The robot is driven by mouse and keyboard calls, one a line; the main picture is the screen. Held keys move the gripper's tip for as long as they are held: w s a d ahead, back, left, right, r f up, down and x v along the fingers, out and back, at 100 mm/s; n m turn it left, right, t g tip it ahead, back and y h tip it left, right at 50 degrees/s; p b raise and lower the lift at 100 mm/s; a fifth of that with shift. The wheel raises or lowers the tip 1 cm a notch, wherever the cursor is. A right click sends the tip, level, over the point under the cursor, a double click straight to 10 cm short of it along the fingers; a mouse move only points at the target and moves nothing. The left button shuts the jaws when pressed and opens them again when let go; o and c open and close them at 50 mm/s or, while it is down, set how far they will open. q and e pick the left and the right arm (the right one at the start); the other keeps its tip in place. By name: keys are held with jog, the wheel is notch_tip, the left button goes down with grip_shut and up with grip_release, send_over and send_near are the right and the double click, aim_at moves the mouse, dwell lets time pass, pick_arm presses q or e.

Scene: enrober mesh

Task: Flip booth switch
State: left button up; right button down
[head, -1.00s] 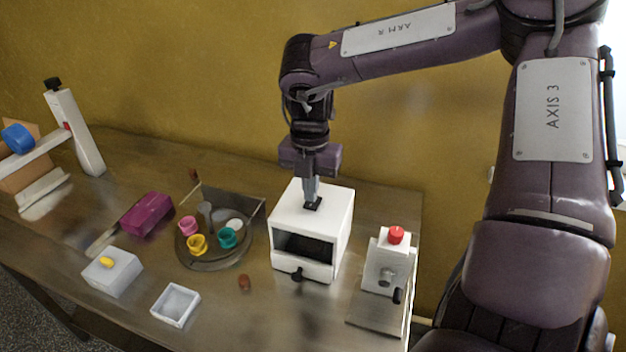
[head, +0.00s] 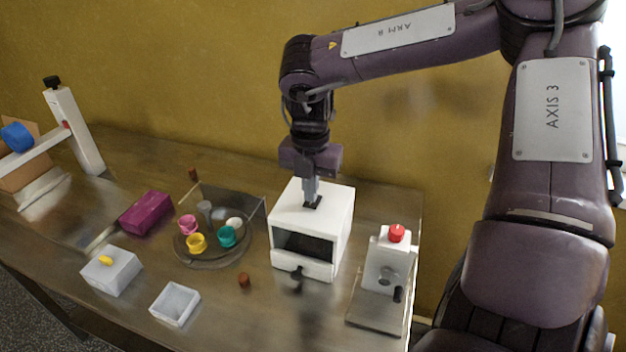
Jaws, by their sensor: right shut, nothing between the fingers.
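The booth is a white box (head: 338,222) with a dark open front, standing on the metal table. A small black switch (head: 313,203) sits on its top face. My right gripper (head: 311,200) points straight down over the box top, shut and empty, with its fingertips at the switch. The fingers partly hide the switch, so I cannot tell which way it is tipped or whether they touch it. A black knob (head: 297,272) sticks out below the box's front opening. My left gripper is not in view.
Right of the box stands a white device (head: 386,262) with a red button (head: 397,233). Left of it is a round turntable (head: 214,257) with several coloured cups. A white tray (head: 175,304), a grey box with a yellow knob (head: 112,271) and a purple block (head: 146,213) lie further left.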

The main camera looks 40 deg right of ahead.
jog(key=shift+f+b, duration=0.45)
jog(key=shift+f, duration=0.2)
jog(key=shift+r+p, duration=2.55)
jog(key=shift+r, duration=1)
